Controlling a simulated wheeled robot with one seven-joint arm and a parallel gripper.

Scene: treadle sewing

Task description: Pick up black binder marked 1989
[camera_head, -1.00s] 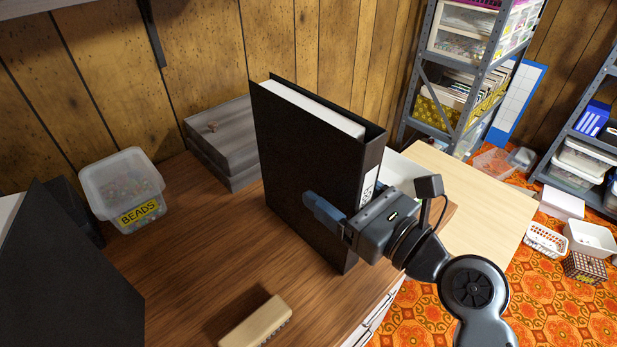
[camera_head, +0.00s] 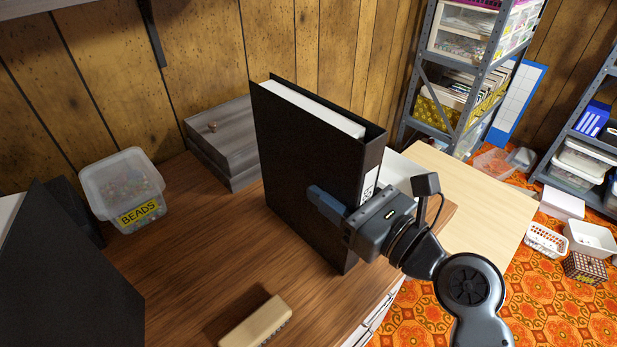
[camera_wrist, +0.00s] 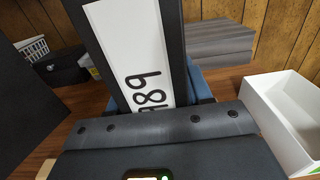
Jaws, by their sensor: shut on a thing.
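The black binder (camera_head: 305,180) stands upright on the brown wooden desk (camera_head: 200,260) in the head view, with white pages showing at its top. The other finger is hidden behind the binder in the head view. I cannot tell whether the binder's bottom touches the desk.
A clear beads box (camera_head: 125,190) and grey stacked boxes (camera_head: 225,140) stand behind and left. A tan brush-like block (camera_head: 256,322) lies in front. A dark object (camera_head: 75,280) stands at the left. A white open box (camera_wrist: 285,115) is close right of my gripper.

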